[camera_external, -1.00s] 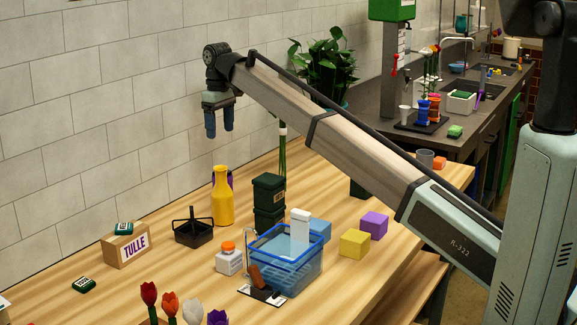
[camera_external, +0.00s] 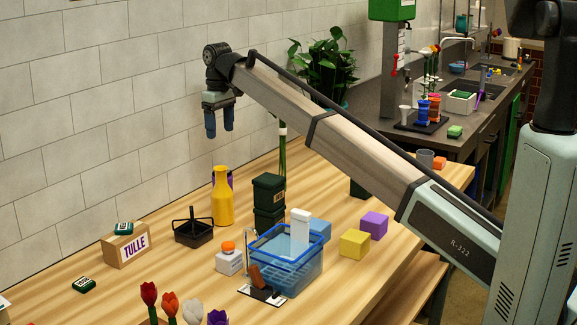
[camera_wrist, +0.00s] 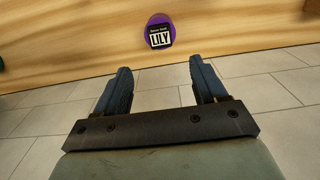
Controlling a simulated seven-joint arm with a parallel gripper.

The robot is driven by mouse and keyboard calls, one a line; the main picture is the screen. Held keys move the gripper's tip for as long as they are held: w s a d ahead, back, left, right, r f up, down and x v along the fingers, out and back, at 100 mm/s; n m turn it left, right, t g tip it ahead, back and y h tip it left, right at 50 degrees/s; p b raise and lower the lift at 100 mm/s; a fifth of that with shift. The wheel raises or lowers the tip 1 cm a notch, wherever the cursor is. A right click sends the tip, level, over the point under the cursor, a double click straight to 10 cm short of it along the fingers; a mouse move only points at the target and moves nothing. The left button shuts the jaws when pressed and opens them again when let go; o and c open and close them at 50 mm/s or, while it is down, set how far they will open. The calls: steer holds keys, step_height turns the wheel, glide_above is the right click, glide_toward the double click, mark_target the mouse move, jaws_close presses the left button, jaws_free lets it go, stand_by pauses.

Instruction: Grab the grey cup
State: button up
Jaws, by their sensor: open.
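My gripper (camera_external: 218,133) is high above the back left part of the table, close to the tiled wall and far from the cup. Its two dark blue fingers point down, apart and empty. In the wrist view my gripper (camera_wrist: 162,82) also shows open with nothing between the fingers. The cup is not in the wrist view.
A yellow bottle (camera_external: 222,197), dark green boxes (camera_external: 268,190), a blue basket (camera_external: 284,262), a yellow block (camera_external: 354,243) and a purple block (camera_external: 374,225) stand on the table (camera_external: 190,285). A purple round item labelled LILY (camera_wrist: 159,31) shows in the wrist view.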

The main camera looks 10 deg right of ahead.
steer(key=o, duration=0.4)
steer(key=shift+c, duration=0.2)
steer(key=w+d+r+m+t, duration=0.1)
steer(key=w+d+r+m, duration=0.15)
steer(key=d, duration=0.55)
steer(key=w+d+r+m+t, duration=0.1)
steer(key=w+d+r+t, duration=0.1)
steer(key=w+d+r, duration=0.35)
steer(key=w+d+r+m+t, duration=0.1)
steer(key=w+d+m, duration=0.1)
steer(key=d, duration=0.8)
steer(key=m+g, duration=0.4)
steer(key=m, duration=0.9)
glide_toward(424, 167)
step_height(424, 167, up, 2)
steer(key=w+d, duration=0.1)
steer(key=w, duration=0.2)
steer(key=shift+n, duration=0.25)
step_height(424, 167, down, 13)
steer(key=shift+s+d+f, duration=0.1)
steer(key=shift+s+d, duration=0.05)
